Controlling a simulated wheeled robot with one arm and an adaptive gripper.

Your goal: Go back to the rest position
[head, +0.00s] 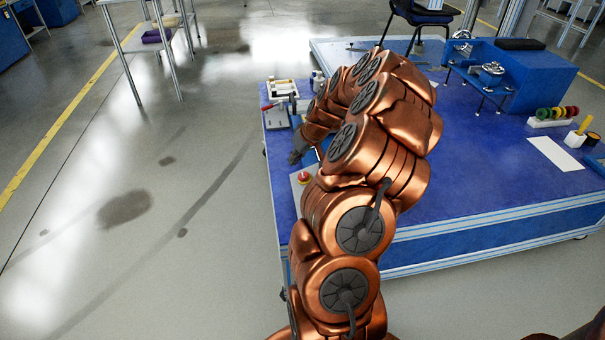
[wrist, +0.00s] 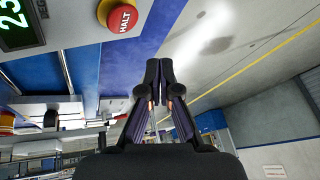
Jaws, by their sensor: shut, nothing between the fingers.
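My gripper (wrist: 159,72) shows in the wrist view with its two dark fingers together at the tips, shut and empty. In the head view my copper arm reaches over the left edge of the blue workbench (head: 480,185), and my gripper (head: 294,157) is partly hidden at the bench's left side. A red button marked HALT (wrist: 124,15) is close to the fingers, at the top of the wrist view. It also shows in the head view as a red knob (head: 304,177) just below my gripper.
A blue machine block (head: 535,75) stands at the bench's back right, near a rack of coloured rings (head: 553,115) and a white sheet (head: 554,153). A dark chair (head: 425,15) is behind. A metal table (head: 150,42) stands at the upper left. The grey floor on the left is clear.

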